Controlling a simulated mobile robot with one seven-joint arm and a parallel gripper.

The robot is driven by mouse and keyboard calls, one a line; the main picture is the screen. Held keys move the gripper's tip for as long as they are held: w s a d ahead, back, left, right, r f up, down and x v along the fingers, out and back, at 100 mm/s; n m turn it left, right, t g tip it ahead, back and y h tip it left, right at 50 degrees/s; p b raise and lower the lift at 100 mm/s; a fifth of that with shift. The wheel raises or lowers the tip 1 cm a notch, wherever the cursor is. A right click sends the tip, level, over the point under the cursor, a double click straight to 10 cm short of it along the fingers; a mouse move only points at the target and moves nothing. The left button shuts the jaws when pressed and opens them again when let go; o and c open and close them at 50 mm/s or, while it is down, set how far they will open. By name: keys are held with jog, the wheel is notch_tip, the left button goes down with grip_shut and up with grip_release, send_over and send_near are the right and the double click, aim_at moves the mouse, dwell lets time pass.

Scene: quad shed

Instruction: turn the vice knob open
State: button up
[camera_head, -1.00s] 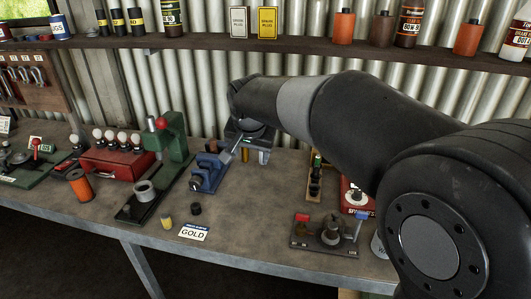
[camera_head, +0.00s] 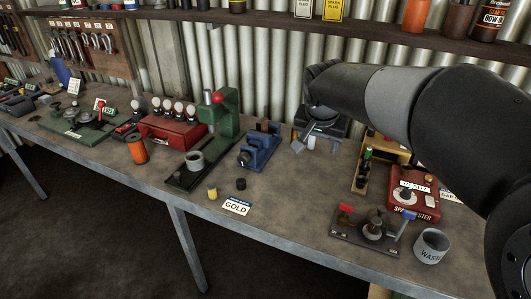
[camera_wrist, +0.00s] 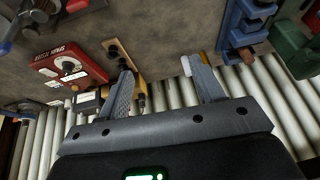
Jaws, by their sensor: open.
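The blue vice (camera_head: 258,152) stands on the bench right of the green press, with a round grey end (camera_head: 244,159) facing the bench's front. I cannot make out its knob clearly. In the wrist view my gripper (camera_wrist: 161,66) shows both fingers wide apart. The blue vice (camera_wrist: 243,28) appears there beyond the right finger, partly cut off by the top edge.
A green press (camera_head: 222,115) stands left of the vice. A black cap (camera_head: 240,184), a yellow piece (camera_head: 212,193) and a GOLD card (camera_head: 237,206) lie in front. The red tester (camera_head: 413,197) and a wooden rack (camera_head: 366,172) stand to the right. A shelf (camera_head: 270,22) runs above.

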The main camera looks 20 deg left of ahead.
notch_tip(320, 180, down, 7)
jog(key=n+t+h, duration=0.2)
jog(key=n+h, duration=0.2)
jog(key=n, duration=0.3)
jog(key=n+t+y, duration=0.8)
jog(key=n, duration=1.3)
send_near(243, 161)
jog(key=shift+s+d+r, duration=0.35)
jog(key=shift+s, duration=0.15)
jog(key=shift+a, duration=0.15)
jog(key=shift+w+a+f, duration=0.15)
jog(key=shift+w, duration=0.25)
jog(key=x, duration=0.9)
jog(key=shift+w+f, duration=0.2)
jog(key=shift+w, duration=0.1)
jog(key=shift+a, duration=0.1)
jog(key=shift+c, duration=0.4)
